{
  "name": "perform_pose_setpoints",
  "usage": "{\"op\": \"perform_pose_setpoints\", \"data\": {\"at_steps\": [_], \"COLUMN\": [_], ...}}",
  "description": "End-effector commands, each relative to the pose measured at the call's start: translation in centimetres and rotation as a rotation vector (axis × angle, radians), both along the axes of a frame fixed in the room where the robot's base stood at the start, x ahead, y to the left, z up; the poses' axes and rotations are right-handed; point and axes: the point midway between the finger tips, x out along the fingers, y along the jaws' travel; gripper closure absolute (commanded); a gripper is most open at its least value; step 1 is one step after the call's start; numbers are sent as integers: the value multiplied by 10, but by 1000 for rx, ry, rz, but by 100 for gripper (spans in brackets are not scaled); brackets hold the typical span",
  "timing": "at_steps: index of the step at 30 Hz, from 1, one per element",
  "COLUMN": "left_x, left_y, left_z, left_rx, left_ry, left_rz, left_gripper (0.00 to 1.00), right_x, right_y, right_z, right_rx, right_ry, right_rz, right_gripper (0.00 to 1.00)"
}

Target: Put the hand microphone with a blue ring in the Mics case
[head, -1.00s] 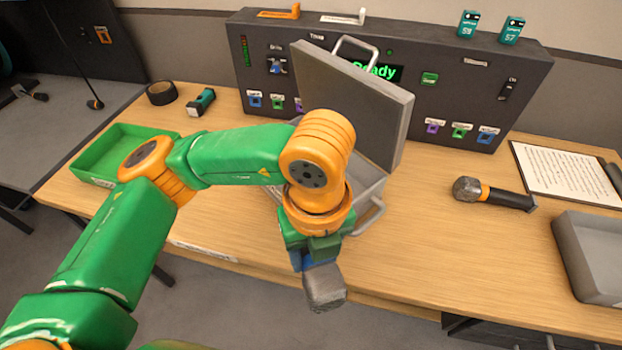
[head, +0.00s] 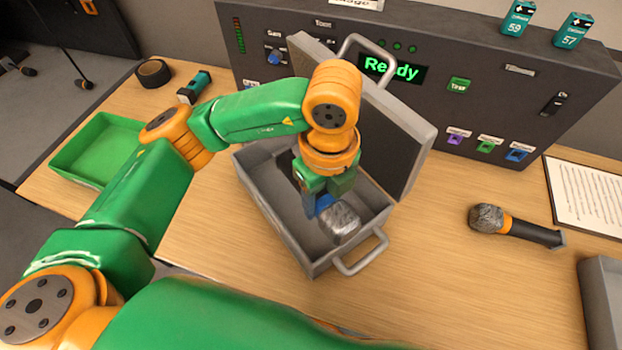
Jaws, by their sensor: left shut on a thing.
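The hand microphone with a blue ring (head: 341,222) is in my left gripper (head: 322,200). Its grey mesh head points down toward the front right, and part of the blue ring shows at the fingers. The rest of its body is hidden by the gripper. My left gripper is shut on it, over the inside of the open grey case (head: 285,212). I cannot tell whether the microphone touches the case floor. The case lid (head: 405,140) stands open at the back right. No label on the case is readable. My right gripper is not in view.
An orange-ringed microphone (head: 515,228) lies to the right, near a printed sheet (head: 590,195) and a grey tray (head: 605,300). A green tray (head: 85,152), black tape roll (head: 153,72) and teal battery (head: 195,87) are left. A control panel (head: 440,75) stands behind.

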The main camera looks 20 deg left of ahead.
Motion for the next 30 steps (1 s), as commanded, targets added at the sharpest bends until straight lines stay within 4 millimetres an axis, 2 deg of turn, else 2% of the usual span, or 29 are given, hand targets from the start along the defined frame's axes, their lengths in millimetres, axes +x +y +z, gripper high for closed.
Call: {"op": "perform_pose_setpoints", "data": {"at_steps": [4, 10, 14, 18, 29, 30], "left_x": [40, 69, 80, 79, 80, 80], "left_y": [27, 44, 51, 50, 50, 50], "left_z": [-23, -64, -80, -106, -113, -113], "left_rx": [1, 2, 2, 0, -1, -1], "left_ry": [8, 4, 3, 2, -1, -1], "left_rz": [12, 3, 3, -1, -2, -2], "left_gripper": [100, 100, 100, 100, 100, 42], "right_x": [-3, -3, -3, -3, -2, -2], "right_y": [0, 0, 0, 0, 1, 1], "right_z": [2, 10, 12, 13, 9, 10], "right_rx": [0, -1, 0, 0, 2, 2], "right_ry": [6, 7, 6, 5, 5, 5], "right_rz": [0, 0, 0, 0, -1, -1], "right_gripper": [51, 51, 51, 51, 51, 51]}}
